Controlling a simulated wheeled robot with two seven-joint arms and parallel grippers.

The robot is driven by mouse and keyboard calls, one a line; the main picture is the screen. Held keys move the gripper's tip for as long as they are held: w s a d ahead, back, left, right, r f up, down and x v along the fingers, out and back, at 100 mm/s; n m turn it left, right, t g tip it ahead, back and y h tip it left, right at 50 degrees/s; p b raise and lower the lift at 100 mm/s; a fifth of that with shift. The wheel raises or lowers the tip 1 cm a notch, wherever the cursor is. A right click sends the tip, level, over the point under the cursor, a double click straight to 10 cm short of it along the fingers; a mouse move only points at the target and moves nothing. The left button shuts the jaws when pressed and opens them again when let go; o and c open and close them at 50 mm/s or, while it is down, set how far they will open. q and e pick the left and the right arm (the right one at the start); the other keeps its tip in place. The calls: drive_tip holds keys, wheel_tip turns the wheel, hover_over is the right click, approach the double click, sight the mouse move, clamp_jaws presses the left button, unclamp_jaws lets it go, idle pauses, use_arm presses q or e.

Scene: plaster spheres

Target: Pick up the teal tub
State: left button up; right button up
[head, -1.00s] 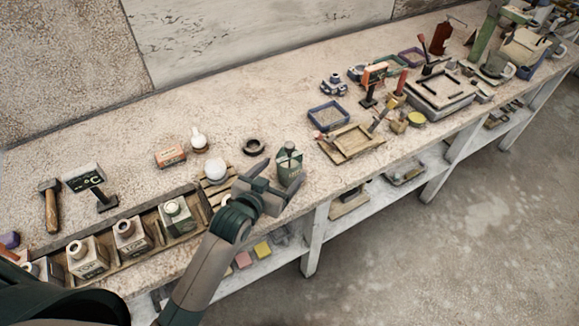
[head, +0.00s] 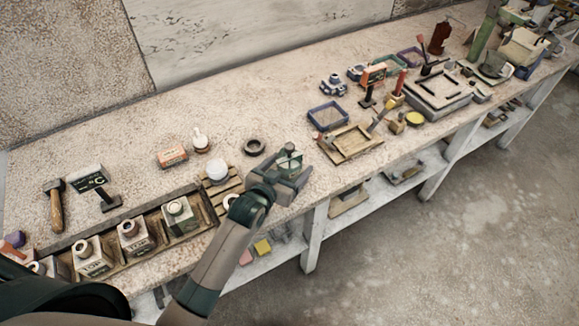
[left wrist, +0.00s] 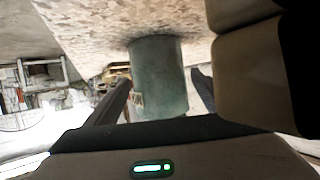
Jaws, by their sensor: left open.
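The teal tub (head: 289,158) stands near the front edge of the workbench, its lower part hidden behind my gripper in the head view. The left gripper (left wrist: 160,92) also shows in the wrist view. My right gripper is not in view.
A wooden frame (head: 352,144) and a blue tray (head: 327,116) are to the right. Several square bottles stand in a long tray (head: 158,251). The bench's back is clear.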

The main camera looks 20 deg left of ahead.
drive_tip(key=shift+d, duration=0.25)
use_arm(q)
drive_tip(key=c, duration=1.7)
drive_tip(key=shift+o, duration=0.2)
drive_tip(key=shift+r, duration=0.2)
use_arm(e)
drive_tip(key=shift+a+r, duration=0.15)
